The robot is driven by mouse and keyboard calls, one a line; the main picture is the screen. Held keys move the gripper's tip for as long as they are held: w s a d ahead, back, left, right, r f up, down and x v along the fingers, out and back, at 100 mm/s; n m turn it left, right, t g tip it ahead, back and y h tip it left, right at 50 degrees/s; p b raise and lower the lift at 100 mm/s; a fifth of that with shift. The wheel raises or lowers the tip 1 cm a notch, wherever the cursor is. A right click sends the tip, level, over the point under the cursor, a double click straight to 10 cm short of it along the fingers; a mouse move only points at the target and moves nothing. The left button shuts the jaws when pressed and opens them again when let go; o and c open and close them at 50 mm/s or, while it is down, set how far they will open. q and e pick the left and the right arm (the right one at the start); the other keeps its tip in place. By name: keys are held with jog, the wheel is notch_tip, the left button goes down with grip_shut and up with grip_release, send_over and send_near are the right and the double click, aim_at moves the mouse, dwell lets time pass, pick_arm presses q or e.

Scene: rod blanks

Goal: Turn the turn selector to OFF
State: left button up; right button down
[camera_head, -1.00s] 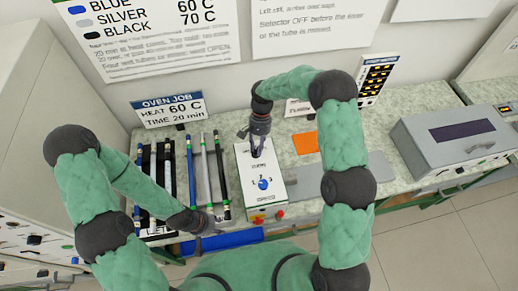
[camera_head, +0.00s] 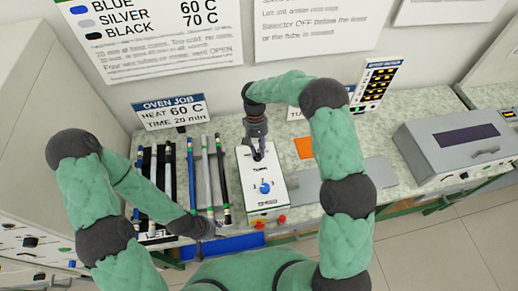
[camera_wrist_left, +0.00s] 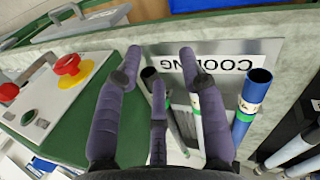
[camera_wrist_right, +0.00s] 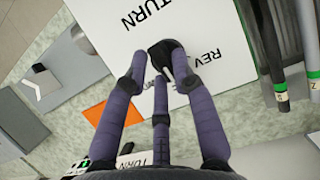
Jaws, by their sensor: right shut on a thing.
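The white control box (camera_head: 271,207) stands on the bench, with a blue knob (camera_head: 265,187) on its top near the front. The turn selector is a black knob (camera_wrist_right: 162,56) on the box's top, between the printed words TURN and REV in the right wrist view. My right gripper (camera_head: 259,155) points down at the box's far end and is shut on this knob. Its fingers partly hide the knob, so I cannot read its setting. My left gripper (camera_wrist_left: 160,58) is open and empty, above the cooling rack near the bench's front edge.
Several blue, silver and black rods (camera_head: 208,180) lie in racks left of the box. A red button (camera_wrist_left: 67,64) on yellow is at the box's front end. A grey oven-like machine (camera_head: 440,140) stands right. An orange card (camera_head: 303,147) lies beside the box.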

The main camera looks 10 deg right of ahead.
jog(key=shift+s+a+f, duration=0.15)
jog(key=shift+s+a, duration=0.05)
jog(key=shift+s, duration=0.2)
jog(key=c, duration=1.2)
grip_release()
jog(key=shift+o, duration=0.5)
jog(key=shift+s, duration=0.15)
jog(key=shift+w, duration=0.2)
jog(key=shift+r, duration=0.2)
jog(key=shift+w+r, duration=0.15)
jog(key=shift+r, duration=0.05)
jog(key=v, duration=1.1)
jog(key=shift+r, duration=0.15)
